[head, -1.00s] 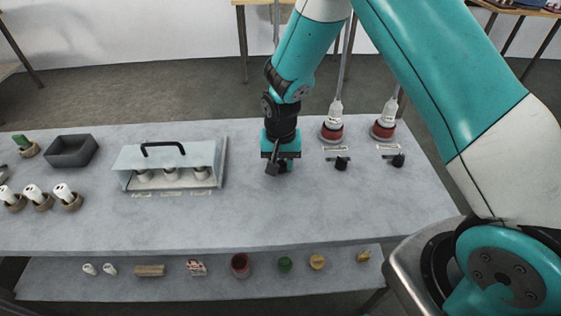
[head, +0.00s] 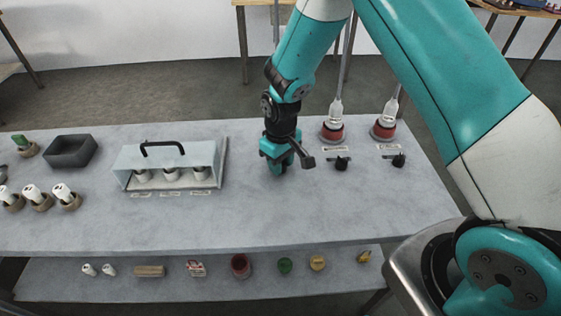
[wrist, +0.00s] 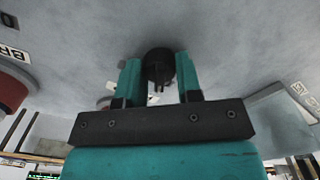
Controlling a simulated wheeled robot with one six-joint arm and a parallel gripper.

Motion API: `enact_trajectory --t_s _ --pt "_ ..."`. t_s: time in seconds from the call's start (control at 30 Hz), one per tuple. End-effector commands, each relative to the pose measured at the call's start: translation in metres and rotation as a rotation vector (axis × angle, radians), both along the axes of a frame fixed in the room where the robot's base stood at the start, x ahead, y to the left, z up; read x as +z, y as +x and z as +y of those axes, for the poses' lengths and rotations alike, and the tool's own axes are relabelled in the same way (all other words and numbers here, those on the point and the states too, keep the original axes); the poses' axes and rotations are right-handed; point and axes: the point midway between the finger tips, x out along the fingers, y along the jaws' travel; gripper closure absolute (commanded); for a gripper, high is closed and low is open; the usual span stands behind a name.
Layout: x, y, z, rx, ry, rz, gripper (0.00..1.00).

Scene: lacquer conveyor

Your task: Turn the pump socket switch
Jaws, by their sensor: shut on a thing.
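My gripper (head: 277,170) points down at the table, left of two black rotary switches. In the wrist view its teal fingers (wrist: 158,82) are shut on a round black knob (wrist: 158,62), one finger on each side. In the head view my gripper hides this knob and any label by it. The other black switches, a middle one (head: 342,164) and a right one (head: 398,160), stand free, each in front of a red socket. Their labels are too small to read, so I cannot tell from them which switch is the pump's.
Red sockets with white plugs, one in the middle (head: 333,133) and one at right (head: 383,130), stand behind the switches. Left are a clear-covered box (head: 130,163) with a black handle, a dark tray (head: 90,160) and several white cylinders (head: 33,192). The table front (head: 300,220) is clear.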

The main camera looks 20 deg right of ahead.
Motion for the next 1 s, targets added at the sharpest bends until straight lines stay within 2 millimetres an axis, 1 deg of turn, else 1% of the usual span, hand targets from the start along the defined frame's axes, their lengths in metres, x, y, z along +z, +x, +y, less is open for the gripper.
enact_trajectory --t_s 0.2,0.67,0.7,0.8,1.0 --pt "0.0005 0.0001 -0.0001 0.053 0.0 0.0 0.91" --pt "0.0006 0.0003 -0.0001 0.067 0.0 -0.001 0.91" --pt "0.0006 0.0003 -0.0001 0.066 0.0 -0.001 0.63" --pt "0.0005 0.0002 0.0 0.066 0.0 -0.001 0.42" --pt "0.0003 0.0002 0.0 0.065 0.0 -0.001 0.42"
